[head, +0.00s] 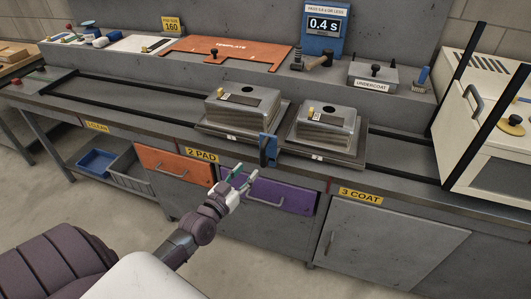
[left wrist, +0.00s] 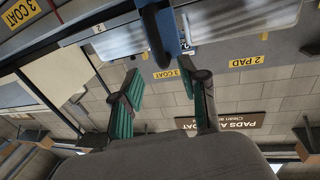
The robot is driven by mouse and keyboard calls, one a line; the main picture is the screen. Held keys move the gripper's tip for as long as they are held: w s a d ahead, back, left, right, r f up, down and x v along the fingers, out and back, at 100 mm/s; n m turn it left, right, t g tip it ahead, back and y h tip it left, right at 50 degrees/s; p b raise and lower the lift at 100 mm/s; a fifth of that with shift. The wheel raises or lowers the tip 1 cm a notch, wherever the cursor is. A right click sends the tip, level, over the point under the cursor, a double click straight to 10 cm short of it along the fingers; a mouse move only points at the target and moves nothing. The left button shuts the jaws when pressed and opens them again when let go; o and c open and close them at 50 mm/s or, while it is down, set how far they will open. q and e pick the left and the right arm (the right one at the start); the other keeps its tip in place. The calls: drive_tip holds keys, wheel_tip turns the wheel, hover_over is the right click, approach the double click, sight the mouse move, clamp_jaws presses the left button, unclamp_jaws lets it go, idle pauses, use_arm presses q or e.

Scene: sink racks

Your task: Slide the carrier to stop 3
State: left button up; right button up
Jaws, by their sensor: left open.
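The carrier (head: 283,152) sits on the dark rails of the bench, with two plates that each bear a grey metal block (head: 245,103), (head: 325,125). It stands between the 2 PAD label (head: 201,155) and the 3 COAT label (head: 360,195), nearer 2 PAD. A blue upright handle (head: 268,150) is at its front, between the plates. My left gripper (head: 241,178) is open and empty, in front of and below the handle, apart from it. In the left wrist view the blue handle (left wrist: 167,32) lies beyond the open fingers (left wrist: 162,95).
The rail to the right of the carrier is clear up to a white cabinet (head: 490,120) at the bench's right end. Orange (head: 175,163) and purple (head: 280,195) drawers are below the bench edge. An UNDERCOAT box (head: 386,75) and a 0.4 s display (head: 324,25) stand behind.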

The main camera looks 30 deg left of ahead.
sight(263, 163)
use_arm(q)
drive_tip(key=w, duration=1)
drive_tip(key=shift+a, duration=0.1)
clamp_jaws()
